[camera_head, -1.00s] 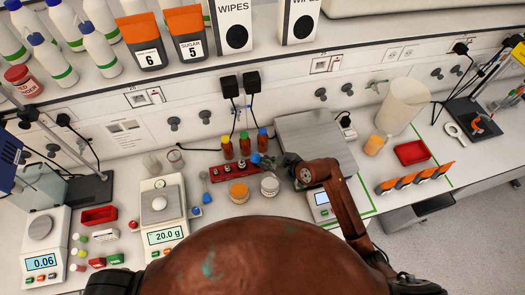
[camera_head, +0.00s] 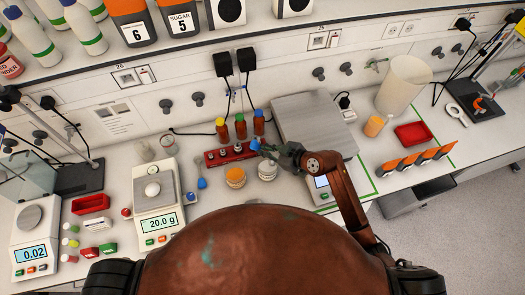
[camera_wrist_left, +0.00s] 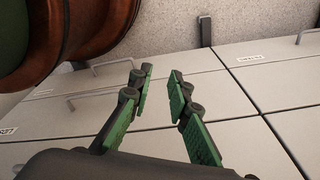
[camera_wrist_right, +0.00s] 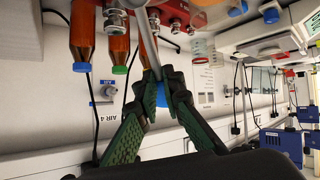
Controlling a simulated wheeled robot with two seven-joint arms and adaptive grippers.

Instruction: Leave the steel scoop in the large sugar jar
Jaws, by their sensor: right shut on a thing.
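My right gripper (camera_wrist_right: 165,82) is shut on a thin steel tool with a blue end, apparently the steel scoop (camera_wrist_right: 148,40). Its shaft runs up between the fingers in the right wrist view; its bowl cannot be made out. In the head view the right gripper (camera_head: 270,150) is just behind a small round jar with pale contents (camera_head: 267,171), possibly the sugar jar. Its label is unreadable. A jar with orange contents (camera_head: 235,177) stands to its left. My left gripper (camera_wrist_left: 158,78) is open and empty in front of grey cabinet fronts.
A red rack with vials (camera_head: 230,154) and several brown bottles (camera_head: 240,127) stand behind the jars. A steel plate (camera_head: 310,125) lies behind my right arm.

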